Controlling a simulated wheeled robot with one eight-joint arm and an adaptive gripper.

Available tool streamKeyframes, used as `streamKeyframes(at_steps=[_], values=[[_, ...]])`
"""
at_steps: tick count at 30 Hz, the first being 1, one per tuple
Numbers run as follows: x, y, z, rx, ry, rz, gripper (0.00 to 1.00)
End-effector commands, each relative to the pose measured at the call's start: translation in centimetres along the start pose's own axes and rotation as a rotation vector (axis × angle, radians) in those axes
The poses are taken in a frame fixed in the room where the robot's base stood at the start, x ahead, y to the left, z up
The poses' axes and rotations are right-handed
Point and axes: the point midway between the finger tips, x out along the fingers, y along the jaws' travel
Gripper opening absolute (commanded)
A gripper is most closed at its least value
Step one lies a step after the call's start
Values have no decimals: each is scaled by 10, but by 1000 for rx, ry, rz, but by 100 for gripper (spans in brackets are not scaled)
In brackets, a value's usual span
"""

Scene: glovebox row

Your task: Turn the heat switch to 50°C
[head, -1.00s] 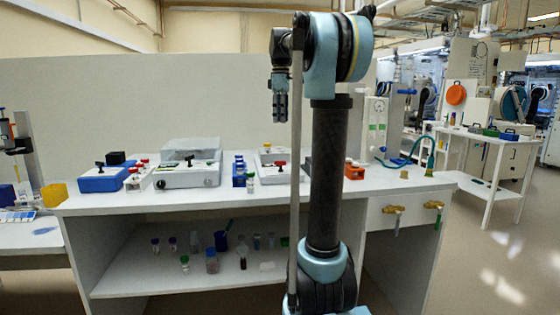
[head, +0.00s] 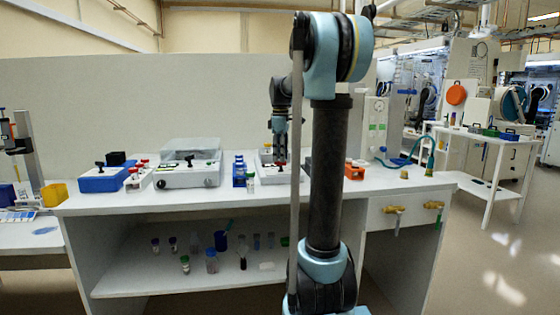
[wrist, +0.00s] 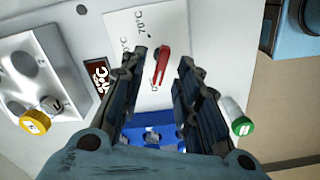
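The heat switch (wrist: 162,62) is a red lever on a white panel (wrist: 120,24) in the wrist view, lying slightly tilted. The panel's printed marks include 70°C near the top; other marks are partly hidden by my fingers. A small dark red plate with white °C lettering (wrist: 98,77) lies left of the lever; its number is hard to read. My gripper (wrist: 161,57) is open, with one finger on each side of the lever in the picture; contact cannot be told. In the head view, my gripper (head: 280,156) is just above the white switch unit (head: 267,179).
A white holed rack (wrist: 50,67), a yellow-capped vial (wrist: 36,122) and a green-capped vial (wrist: 241,126) lie near the fingers. A blue rack (wrist: 164,135) shows between them. On the bench, a lidded box (head: 190,172) stands left, an orange block (head: 355,170) right.

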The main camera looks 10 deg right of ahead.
Motion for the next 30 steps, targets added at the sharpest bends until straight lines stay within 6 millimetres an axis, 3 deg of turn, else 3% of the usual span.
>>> streamKeyframes(at_steps=[6, 16, 20, 30], values=[[16, 0, 0, 0, 0, 0, 30], [18, 0, 0, 0, 0, 0, 30], [18, 0, 0, 0, 0, 0, 1], [18, 1, 0, 12, 0, 1, 0]])
